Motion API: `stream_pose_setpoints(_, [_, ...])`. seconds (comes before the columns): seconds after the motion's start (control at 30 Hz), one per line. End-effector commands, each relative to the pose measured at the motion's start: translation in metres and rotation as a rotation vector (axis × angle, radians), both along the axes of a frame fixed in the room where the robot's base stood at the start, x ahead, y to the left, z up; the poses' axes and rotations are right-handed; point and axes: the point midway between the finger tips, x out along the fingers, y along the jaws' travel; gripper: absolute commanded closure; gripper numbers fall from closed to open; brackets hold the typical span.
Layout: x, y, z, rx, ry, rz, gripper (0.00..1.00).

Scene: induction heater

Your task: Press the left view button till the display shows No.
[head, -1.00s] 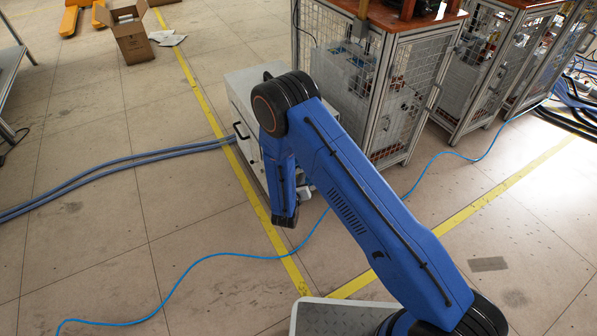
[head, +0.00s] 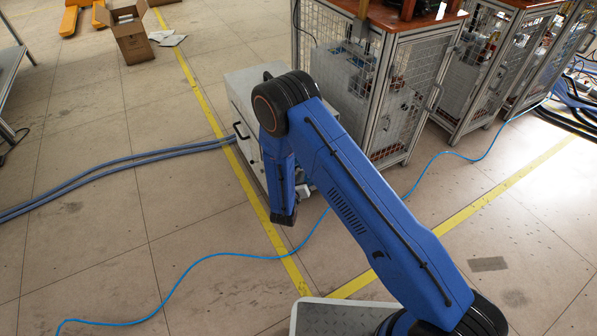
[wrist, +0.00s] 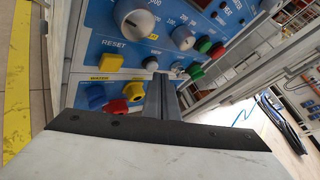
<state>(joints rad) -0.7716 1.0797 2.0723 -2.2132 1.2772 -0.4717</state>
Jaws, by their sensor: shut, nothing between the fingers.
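The heater's blue control panel (wrist: 85,50) fills the upper part of the wrist view, tilted in the picture. The left view button (wrist: 149,63) is a small dark round button below its "VIEW" label, right of the "RESET" lettering. My gripper (wrist: 162,82) is shut and empty, with its tips just below and slightly right of this button. I cannot tell whether they touch it.
Near the fingers are a small round control (wrist: 178,68), a green button (wrist: 196,71), yellow (wrist: 134,91) and red (wrist: 116,107) sockets, and a large grey knob (wrist: 135,18). A caged workbench (head: 400,110) stands right of the cabinet. A blue cable (head: 215,255) crosses the floor.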

Motion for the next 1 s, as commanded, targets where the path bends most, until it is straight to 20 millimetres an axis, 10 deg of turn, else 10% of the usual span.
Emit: stream_pose_setpoints(1.0, [0.0066, 0.0044, 0.0001, 0.000, 0.000, 0.000, 1.00])
